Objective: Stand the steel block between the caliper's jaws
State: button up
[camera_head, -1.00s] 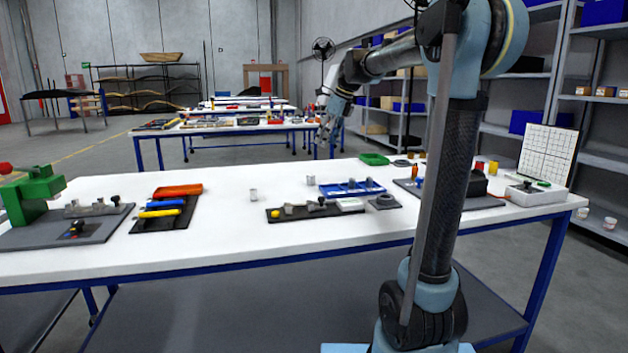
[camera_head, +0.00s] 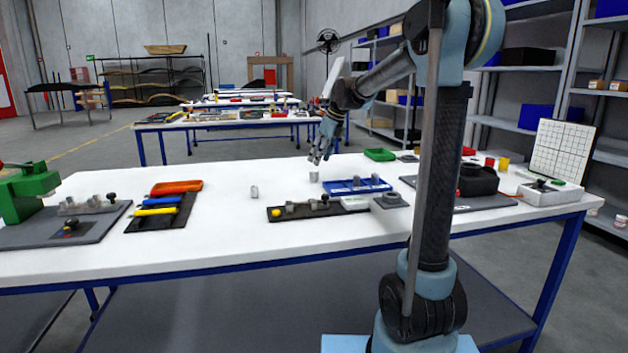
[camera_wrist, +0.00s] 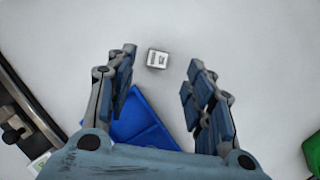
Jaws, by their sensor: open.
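A small grey steel block (camera_head: 314,176) stands on the white table below my gripper (camera_head: 319,157). In the wrist view the block (camera_wrist: 158,59) shows a pale top with dark marks. It lies near the fingertips, between the lines of the two fingers and nearer the left one. My gripper (camera_wrist: 162,72) is open and empty, with the fingers apart and pointing down above the table. A dark board with grey metal parts (camera_head: 318,209) lies nearer the table's front edge; the caliper may be on it, but its jaws are too small to make out.
A blue tray (camera_head: 357,186) lies close beside the block and shows under my gripper in the wrist view (camera_wrist: 135,122). A second small grey piece (camera_head: 254,192) stands to the left. A green tray (camera_head: 380,155) is at the back.

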aim_at(314, 171)
jog(key=shift+x, duration=3.35)
jog(key=shift+s+d, duration=0.15)
jog(key=shift+s, duration=0.05)
grip_shut()
